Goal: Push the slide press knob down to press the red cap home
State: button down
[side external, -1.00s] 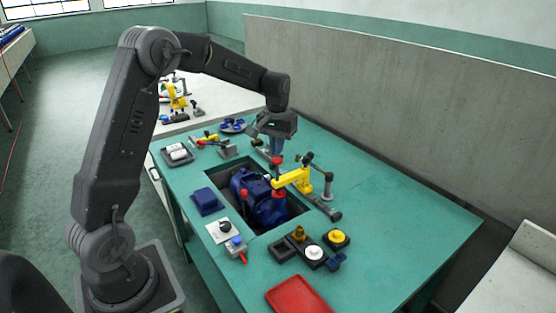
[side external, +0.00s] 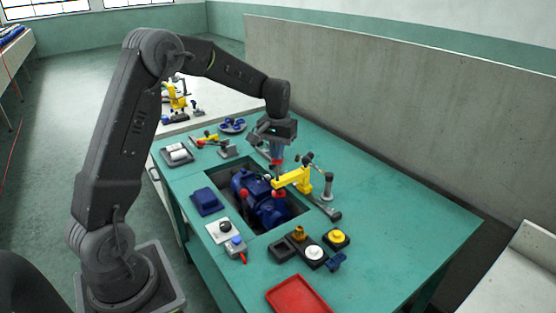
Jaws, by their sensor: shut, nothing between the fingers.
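The slide press has a yellow arm (side external: 294,179) reaching left over the pump opening. My gripper (side external: 276,154) is shut and empty, pointing down directly over the knob. Whether its fingertips touch the knob cannot be told at this size. A red part, apparently the red cap (side external: 279,194), shows below the yellow arm on the blue pump (side external: 267,207). The arm partly hides it, so how deep it sits is unclear.
A post with a dark clamp (side external: 327,185) and rail stands right of the press. A blue block (side external: 207,201), a white plate with a black knob (side external: 224,229), and yellow and white round parts (side external: 337,236) surround the opening. A red tray (side external: 299,295) lies in front. The table's right side is clear.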

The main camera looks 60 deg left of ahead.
jog(key=shift+f, duration=0.25)
jog(key=shift+f, duration=0.6)
jog(key=shift+r, duration=0.15)
dwell(0.4)
jog(key=shift+r, duration=3)
jog(key=s+d+r+m+t, duration=0.2)
jog(key=s+d+r, duration=0.3)
jog(key=s+d, duration=0.25)
jog(key=s+d+r+m+t, duration=0.2)
jog(key=s+d+r, duration=0.3)
jog(key=s+d, duration=0.3)
jog(key=s+d+f+m+t, duration=0.1)
jog(key=s+d+f+m, duration=0.1)
jog(key=s, duration=0.7)
jog(key=shift+s+d+f+t, duration=0.2)
jog(key=shift+s+f+t, duration=0.05)
jog(key=shift+s+t, duration=0.1)
